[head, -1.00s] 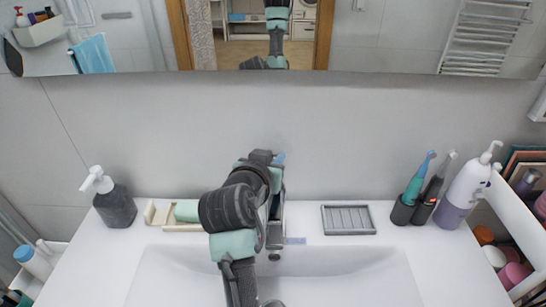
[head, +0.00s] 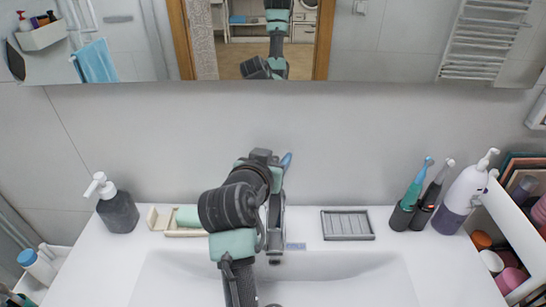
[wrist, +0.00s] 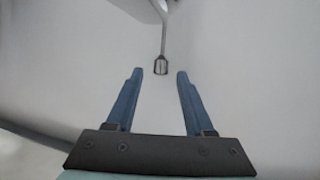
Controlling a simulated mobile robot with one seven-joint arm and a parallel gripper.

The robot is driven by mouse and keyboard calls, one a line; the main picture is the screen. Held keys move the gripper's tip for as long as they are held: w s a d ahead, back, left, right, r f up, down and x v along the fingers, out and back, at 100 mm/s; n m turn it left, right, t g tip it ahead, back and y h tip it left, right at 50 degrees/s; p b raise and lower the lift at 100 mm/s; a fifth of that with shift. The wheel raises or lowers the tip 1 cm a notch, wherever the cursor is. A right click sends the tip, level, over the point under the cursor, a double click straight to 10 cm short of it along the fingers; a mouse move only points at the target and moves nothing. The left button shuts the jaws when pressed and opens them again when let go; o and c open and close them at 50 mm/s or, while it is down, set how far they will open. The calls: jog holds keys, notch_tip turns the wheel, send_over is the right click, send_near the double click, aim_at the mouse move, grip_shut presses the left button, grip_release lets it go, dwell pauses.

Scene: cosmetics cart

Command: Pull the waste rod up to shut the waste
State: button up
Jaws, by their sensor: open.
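The waste rod (wrist: 163,35) shows in the wrist view as a thin grey stem with a small dark-edged knob (wrist: 160,67) at its end. My gripper (wrist: 160,73) is open, with its two blue fingers apart. The knob appears in the gap between the fingertips, with clear space on both sides. I cannot tell how deep it lies between them. In the head view a blue finger (head: 287,160) shows behind my arm.
The white basin (head: 340,275) lies in front. A soap dispenser (head: 118,212) and a tray with a green bar (head: 187,217) stand left. A grey soap dish (head: 347,224), toothbrushes (head: 415,185) and a white-purple bottle (head: 465,195) stand right. A mirror (head: 400,40) hangs above.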

jog(key=shift+s, duration=0.1)
jog(key=b+v, duration=0.1)
jog(key=v, duration=1.1)
jog(key=shift+s+r, duration=0.25)
jog(key=shift+s, duration=0.05)
jog(key=shift+a+r, duration=0.1)
